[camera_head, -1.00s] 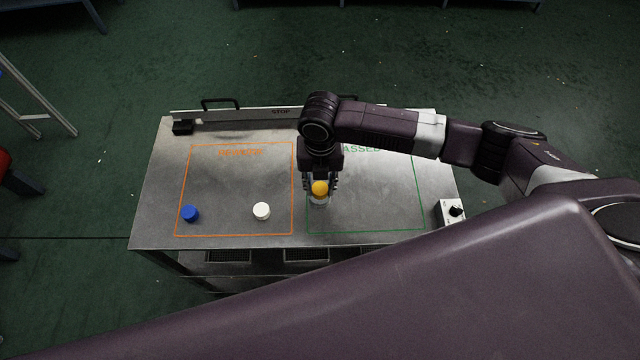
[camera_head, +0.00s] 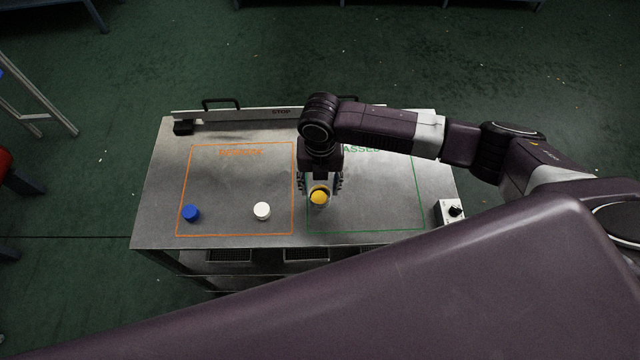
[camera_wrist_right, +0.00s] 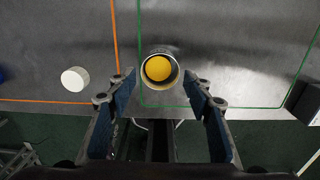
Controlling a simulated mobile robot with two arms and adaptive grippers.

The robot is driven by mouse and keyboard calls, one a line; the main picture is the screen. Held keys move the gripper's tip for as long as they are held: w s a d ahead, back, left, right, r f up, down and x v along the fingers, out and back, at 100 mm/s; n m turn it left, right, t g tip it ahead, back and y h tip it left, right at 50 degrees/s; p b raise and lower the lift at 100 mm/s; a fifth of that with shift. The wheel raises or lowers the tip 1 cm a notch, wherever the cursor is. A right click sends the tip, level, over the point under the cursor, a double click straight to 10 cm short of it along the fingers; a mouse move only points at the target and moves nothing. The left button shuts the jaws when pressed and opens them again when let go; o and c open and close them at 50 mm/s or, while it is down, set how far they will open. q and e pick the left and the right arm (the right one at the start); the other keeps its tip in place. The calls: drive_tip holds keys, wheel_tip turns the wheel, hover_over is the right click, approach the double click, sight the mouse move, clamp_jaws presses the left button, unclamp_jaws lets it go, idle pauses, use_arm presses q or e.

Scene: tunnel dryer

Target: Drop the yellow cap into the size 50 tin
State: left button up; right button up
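The yellow cap (camera_head: 318,198) is inside the rim outline of a round metal tin (camera_wrist_right: 144,78), and it also shows in the right wrist view (camera_wrist_right: 158,68). I cannot tell whether it rests on the bottom. The tin stands at the left edge of the green-outlined area, and its size marking is too small to read. My right gripper (camera_head: 320,186) is open above and beside the tin. In the right wrist view its two fingers (camera_wrist_right: 160,84) are apart, with nothing between the pads. My left gripper is not in view.
A white cap (camera_head: 262,211) and a blue cap (camera_head: 190,213) lie in the orange-outlined area of the metal table (camera_head: 155,190). A control box with a black knob (camera_head: 450,212) sits at the right edge. A rail marked STOP (camera_head: 270,114) runs along the back.

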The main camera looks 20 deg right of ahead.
wheel_tip(320, 180, up, 12)
idle(0.7)
